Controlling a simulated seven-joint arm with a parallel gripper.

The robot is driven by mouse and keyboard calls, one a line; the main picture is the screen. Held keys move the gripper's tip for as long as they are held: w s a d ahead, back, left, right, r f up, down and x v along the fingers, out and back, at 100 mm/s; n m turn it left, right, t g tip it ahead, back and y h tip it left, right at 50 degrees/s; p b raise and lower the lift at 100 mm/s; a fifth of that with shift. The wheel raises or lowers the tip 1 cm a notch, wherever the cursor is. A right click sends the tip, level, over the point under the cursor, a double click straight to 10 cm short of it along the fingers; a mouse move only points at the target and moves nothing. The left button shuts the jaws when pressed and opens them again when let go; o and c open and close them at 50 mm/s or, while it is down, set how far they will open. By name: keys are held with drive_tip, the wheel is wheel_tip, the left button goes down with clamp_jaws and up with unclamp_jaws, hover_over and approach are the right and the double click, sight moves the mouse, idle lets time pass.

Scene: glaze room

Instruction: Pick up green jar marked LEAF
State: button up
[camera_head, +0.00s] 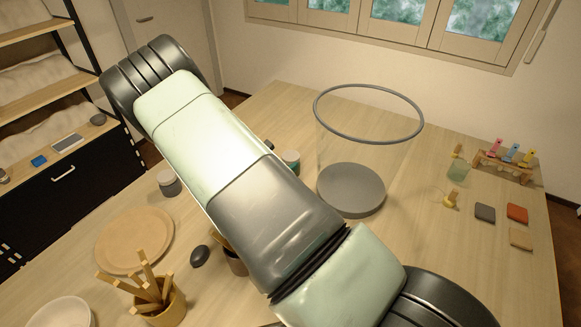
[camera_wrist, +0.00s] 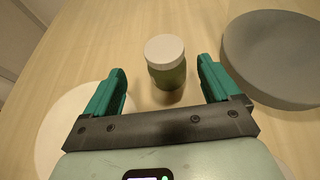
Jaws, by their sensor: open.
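A green jar with a pale lid (camera_wrist: 167,62) stands upright on the wooden table in the wrist view, in front of the gap between my fingers. No marking on it is readable. My gripper (camera_wrist: 162,88) is open and empty, one teal finger to each side of the jar's line, with no visible contact. In the head view my own arm hides my gripper. A small green-bodied jar (camera_head: 291,158) shows partly behind the arm there, left of the grey disc; it is probably the same jar.
A grey round disc (camera_wrist: 283,58) lies right of the jar; in the head view the disc (camera_head: 350,190) sits under a clear cylinder with a grey rim (camera_head: 368,138). A grey-lidded jar (camera_head: 168,183), a round board (camera_head: 133,241) and a cup of wooden sticks (camera_head: 163,302) stand left.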

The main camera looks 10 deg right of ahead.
sight(291, 155)
drive_tip(key=x, duration=0.7)
drive_tip(key=shift+d+f, duration=0.15)
drive_tip(key=shift+d, duration=0.25)
drive_tip(key=shift+c, duration=0.2)
drive_tip(key=c, duration=1.3)
